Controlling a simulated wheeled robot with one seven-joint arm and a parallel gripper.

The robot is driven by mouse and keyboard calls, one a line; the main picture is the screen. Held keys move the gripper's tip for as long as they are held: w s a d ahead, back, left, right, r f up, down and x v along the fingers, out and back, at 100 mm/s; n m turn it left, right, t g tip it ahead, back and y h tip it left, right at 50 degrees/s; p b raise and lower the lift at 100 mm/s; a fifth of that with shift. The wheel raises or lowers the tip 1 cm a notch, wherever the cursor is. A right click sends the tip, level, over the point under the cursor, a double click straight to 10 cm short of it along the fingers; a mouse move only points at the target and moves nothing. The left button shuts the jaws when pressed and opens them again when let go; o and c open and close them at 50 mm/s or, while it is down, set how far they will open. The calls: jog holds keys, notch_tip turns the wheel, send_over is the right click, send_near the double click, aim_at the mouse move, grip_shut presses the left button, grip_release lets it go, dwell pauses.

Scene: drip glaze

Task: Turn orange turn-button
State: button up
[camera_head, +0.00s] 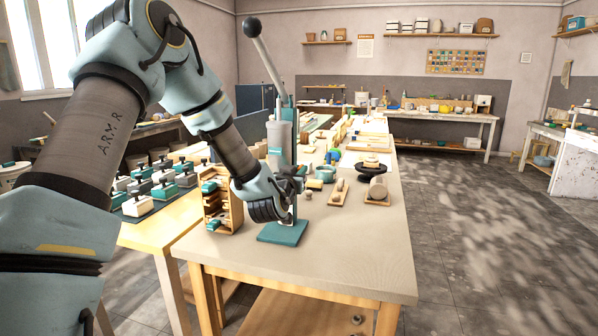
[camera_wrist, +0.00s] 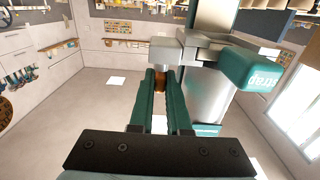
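The orange turn-button (camera_wrist: 160,83) shows as a small orange-brown piece between my fingertips in the wrist view. It sits against a grey metal part of the press. My gripper (camera_wrist: 161,76) has two teal fingers, one on each side of the button, with a narrow gap between them. The button about fills this gap at the tips; whether the fingers press on it I cannot tell. In the head view my gripper (camera_head: 285,205) is at the press (camera_head: 281,150), low on its column above the teal base. My wrist hides the button there.
The press has a long lever (camera_head: 267,58) tilted up to the left. A small wooden rack (camera_head: 223,208) stands close left of my gripper. A wooden tool (camera_head: 338,193) and a dark turntable (camera_head: 374,169) are to the right. The table's front right (camera_head: 350,250) is clear.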

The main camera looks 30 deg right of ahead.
jog(key=shift+f+b, duration=0.1)
jog(key=shift+b, duration=0.3)
grip_shut()
jog(key=n+t+y+b, duration=0.1)
jog(key=n+y+b, duration=0.1)
jog(key=t+y+b, duration=0.1)
jog(key=shift+s+d+f+n+t, duration=0.1)
jog(key=shift+s+d+n+t, duration=0.2)
jog(key=shift+d+n, duration=0.1)
jog(key=n+y, duration=0.1)
jog(key=y, duration=0.1)
jog(key=n+t+y+b, duration=0.1)
jog(key=n+y, duration=0.1)
jog(key=n+t+y, duration=0.1)
jog(key=y, duration=0.2)
jog(key=shift+d+r+n+b, duration=0.2)
jog(key=shift+d+n+b, duration=0.1)
jog(key=shift+b, duration=0.1)
jog(key=shift+w+d+n+g+y+p, duration=0.25)
jog(key=shift+n+g+y, duration=0.6)
jog(key=shift+n+y, duration=1.3)
jog(key=shift+s+n+g+y+p, duration=0.1)
jog(key=shift+n+g+y+p, duration=0.25)
jog(key=shift+n+g+y, duration=1.65)
jog(key=shift+w+d+n+t+y+p, duration=0.25)
jog(key=shift+n+y, duration=0.8)
jog(key=shift+y, duration=2.4)
jog(key=shift+a+g, duration=0.1)
jog(key=shift+g, duration=0.2)
